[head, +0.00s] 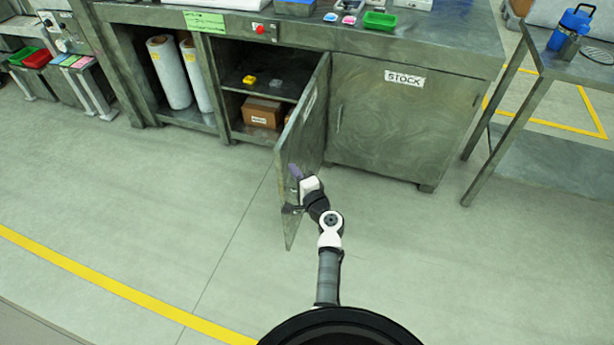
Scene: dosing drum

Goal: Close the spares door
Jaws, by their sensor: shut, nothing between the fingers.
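The spares door (306,136) is a grey metal panel hinged beside the stock cupboard. It stands wide open, sticking out from the bench towards me. Its label is seen too edge-on to read. The open compartment (237,123) left of it shows a shelf with a yellow item and a brown box (262,113) below. My gripper (297,190) is shut and empty, at the right-hand face of the door near its outer part. I cannot tell whether it touches the door. My wrist hides part of the fingers.
The closed stock door (400,118) is to the right. Left of the compartment, white rolls (170,72) stand in an open bay. A metal side table (570,62) with a blue bottle (571,28) stands far right. The floor left of the door is clear.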

